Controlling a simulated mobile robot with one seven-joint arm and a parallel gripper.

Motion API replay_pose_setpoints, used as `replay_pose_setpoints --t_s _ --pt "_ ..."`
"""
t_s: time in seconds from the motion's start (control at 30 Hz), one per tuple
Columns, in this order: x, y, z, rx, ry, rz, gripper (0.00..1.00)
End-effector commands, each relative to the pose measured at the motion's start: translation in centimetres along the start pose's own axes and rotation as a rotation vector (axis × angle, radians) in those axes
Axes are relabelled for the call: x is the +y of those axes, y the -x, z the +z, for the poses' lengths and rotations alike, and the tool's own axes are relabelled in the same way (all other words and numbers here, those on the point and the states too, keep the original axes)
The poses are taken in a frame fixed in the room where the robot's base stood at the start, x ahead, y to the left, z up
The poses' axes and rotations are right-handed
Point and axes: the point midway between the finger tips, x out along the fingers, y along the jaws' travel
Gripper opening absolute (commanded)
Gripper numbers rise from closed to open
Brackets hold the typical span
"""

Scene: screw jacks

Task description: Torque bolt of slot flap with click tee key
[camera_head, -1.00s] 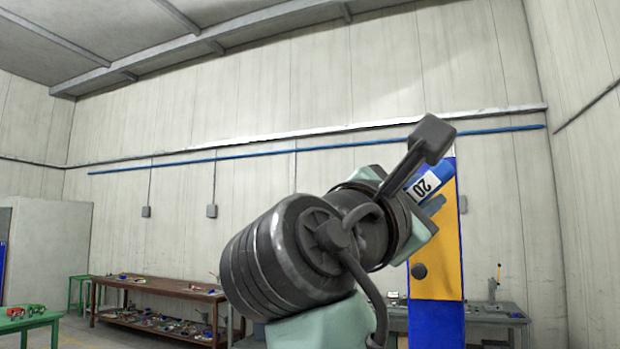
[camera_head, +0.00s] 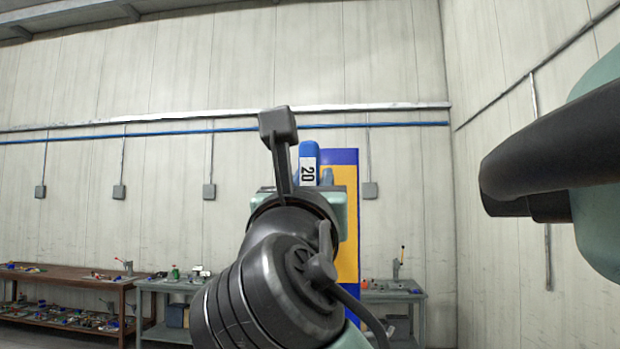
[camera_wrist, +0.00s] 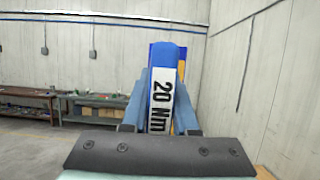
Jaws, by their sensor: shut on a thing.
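The click tee key (camera_wrist: 166,58), blue with a white "20 Nm" label, is between the fingers of my gripper (camera_wrist: 161,95) in the wrist view. The gripper is shut on it. In the head view the key (camera_head: 308,155) shows above my arm, which hides most of the gripper. A tall blue panel with an orange-yellow face (camera_head: 347,255) stands behind the key. In the wrist view only narrow strips of it show around the key. I cannot make out a slot flap or its bolt in either view.
A long brown bench (camera_head: 75,280) with small items stands at the left. Grey-green workbenches (camera_head: 165,287) with tools stand along the back wall, on both sides of the panel. A plain wall closes the right side. Floor is bare at lower left in the wrist view.

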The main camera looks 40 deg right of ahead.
Motion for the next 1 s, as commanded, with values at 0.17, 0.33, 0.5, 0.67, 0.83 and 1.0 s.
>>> replay_pose_setpoints --t_s 0.17,0.33,0.5,0.67,0.83,1.0 --pt "0.0 0.0 0.1 -0.003 -0.002 -0.002 0.00" --pt "-0.1 -0.3 0.0 -0.002 -0.002 -0.002 0.00" --pt "-0.1 -0.7 -0.1 -0.002 -0.003 -0.003 0.00" --pt "-0.1 -1.1 -0.3 -0.002 -0.003 -0.003 0.00" --pt "-0.1 -1.3 -0.4 -0.002 -0.004 -0.003 0.00" --pt "-0.1 -1.3 -0.4 -0.002 -0.004 -0.002 0.00"
